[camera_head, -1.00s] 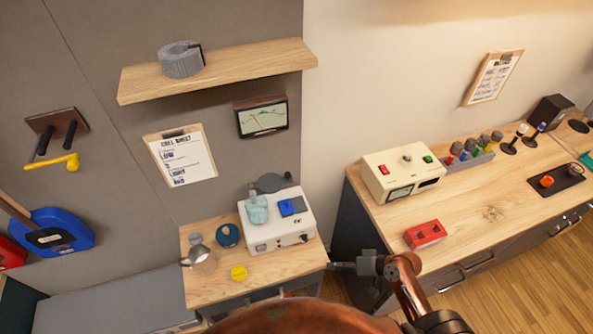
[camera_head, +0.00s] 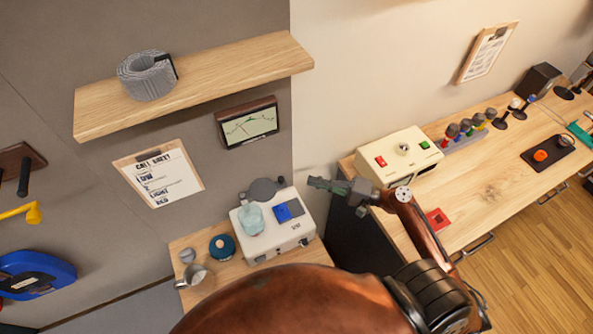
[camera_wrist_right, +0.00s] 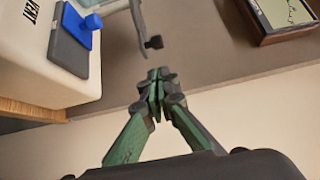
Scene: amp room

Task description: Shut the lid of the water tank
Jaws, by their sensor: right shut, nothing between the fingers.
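The white machine (camera_head: 280,240) stands on the small wooden table, with a pale blue translucent water tank (camera_head: 250,218) on it. A dark grey round lid (camera_head: 264,189) stands open at the tank's back edge. My right gripper (camera_head: 312,183) is shut and empty, to the right of the lid and apart from it. In the right wrist view, the closed fingertips (camera_wrist_right: 159,76) are just below a small dark knob (camera_wrist_right: 153,42) at the end of a grey curved part, which seems to be the lid's edge. My left gripper is not in view.
A blue switch (camera_head: 283,213) on a dark plate sits beside the tank. A metal pitcher (camera_head: 195,277) and a blue round item (camera_head: 222,246) stand left of the machine. A screen (camera_head: 248,122) hangs on the wall above. A cream box (camera_head: 400,155) is on the right bench.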

